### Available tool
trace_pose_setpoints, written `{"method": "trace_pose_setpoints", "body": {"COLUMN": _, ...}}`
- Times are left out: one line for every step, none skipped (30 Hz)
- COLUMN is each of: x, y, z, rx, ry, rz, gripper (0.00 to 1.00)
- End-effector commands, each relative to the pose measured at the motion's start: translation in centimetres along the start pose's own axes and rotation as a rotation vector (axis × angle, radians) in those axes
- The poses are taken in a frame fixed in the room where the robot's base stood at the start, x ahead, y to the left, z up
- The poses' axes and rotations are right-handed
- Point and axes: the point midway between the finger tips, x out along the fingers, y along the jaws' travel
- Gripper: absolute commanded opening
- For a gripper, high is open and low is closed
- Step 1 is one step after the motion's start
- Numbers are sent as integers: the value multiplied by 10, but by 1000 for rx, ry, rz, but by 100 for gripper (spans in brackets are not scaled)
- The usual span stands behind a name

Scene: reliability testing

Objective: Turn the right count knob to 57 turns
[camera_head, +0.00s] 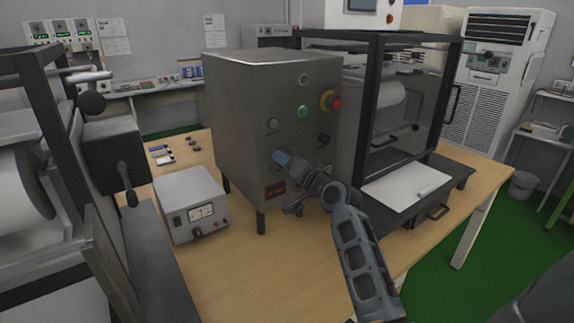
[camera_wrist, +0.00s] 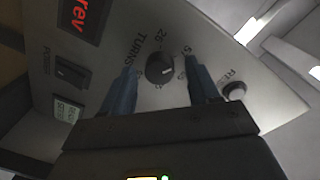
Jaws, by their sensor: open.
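A steel control box (camera_head: 232,120) stands on the wooden table, its control face towards the right front. My gripper (camera_head: 284,160) is in front of the lower part of that face. In the wrist view, a round black knob (camera_wrist: 160,68) with a light pointer mark sits on the panel, with printed numbers and the word TURNS around it. My gripper's two blue fingers (camera_wrist: 162,88) are open, one on each side of the knob. I see gaps beside the knob; I cannot tell how deep the fingertips reach. In the head view my gripper hides this knob.
A red display (camera_wrist: 82,16), a black rocker switch (camera_wrist: 70,72) and a push button (camera_wrist: 234,91) are near the knob. Higher on the box are a green button (camera_head: 302,112) and a red emergency stop (camera_head: 334,103). A power supply (camera_head: 191,203) stands left; a dark-framed enclosure (camera_head: 372,150) stands right.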

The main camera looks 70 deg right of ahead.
Motion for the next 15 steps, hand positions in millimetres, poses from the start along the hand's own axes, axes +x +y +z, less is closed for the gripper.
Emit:
{"method": "trace_pose_setpoints", "body": {"x": -5, "y": 2, "z": 1, "rx": 0, "ry": 0, "rz": 2, "gripper": 60}}
{"method": "trace_pose_setpoints", "body": {"x": -9, "y": 2, "z": 2, "rx": 0, "ry": 0, "rz": 2, "gripper": 60}}
{"method": "trace_pose_setpoints", "body": {"x": -15, "y": 2, "z": 1, "rx": -1, "ry": 0, "rz": 1, "gripper": 60}}
{"method": "trace_pose_setpoints", "body": {"x": -20, "y": 2, "z": 2, "rx": -1, "ry": 0, "rz": 2, "gripper": 60}}
{"method": "trace_pose_setpoints", "body": {"x": -25, "y": 2, "z": 2, "rx": -2, "ry": -1, "rz": 2, "gripper": 60}}
{"method": "trace_pose_setpoints", "body": {"x": -32, "y": 3, "z": 2, "rx": -2, "ry": -1, "rz": 2, "gripper": 60}}
{"method": "trace_pose_setpoints", "body": {"x": -37, "y": 2, "z": 2, "rx": -1, "ry": -1, "rz": 2, "gripper": 60}}
{"method": "trace_pose_setpoints", "body": {"x": -42, "y": 3, "z": 2, "rx": -1, "ry": -2, "rz": 2, "gripper": 60}}
{"method": "trace_pose_setpoints", "body": {"x": -48, "y": 2, "z": 2, "rx": -1, "ry": -1, "rz": 1, "gripper": 60}}
{"method": "trace_pose_setpoints", "body": {"x": -53, "y": 2, "z": 2, "rx": 0, "ry": -1, "rz": 2, "gripper": 60}}
{"method": "trace_pose_setpoints", "body": {"x": -57, "y": 2, "z": 2, "rx": 0, "ry": 0, "rz": 1, "gripper": 60}}
{"method": "trace_pose_setpoints", "body": {"x": -62, "y": 2, "z": 2, "rx": 0, "ry": 0, "rz": 2, "gripper": 60}}
{"method": "trace_pose_setpoints", "body": {"x": -65, "y": 2, "z": 2, "rx": 0, "ry": -1, "rz": 2, "gripper": 60}}
{"method": "trace_pose_setpoints", "body": {"x": -68, "y": 2, "z": 1, "rx": 0, "ry": -1, "rz": 1, "gripper": 60}}
{"method": "trace_pose_setpoints", "body": {"x": -70, "y": 2, "z": 1, "rx": 0, "ry": -1, "rz": 1, "gripper": 60}}
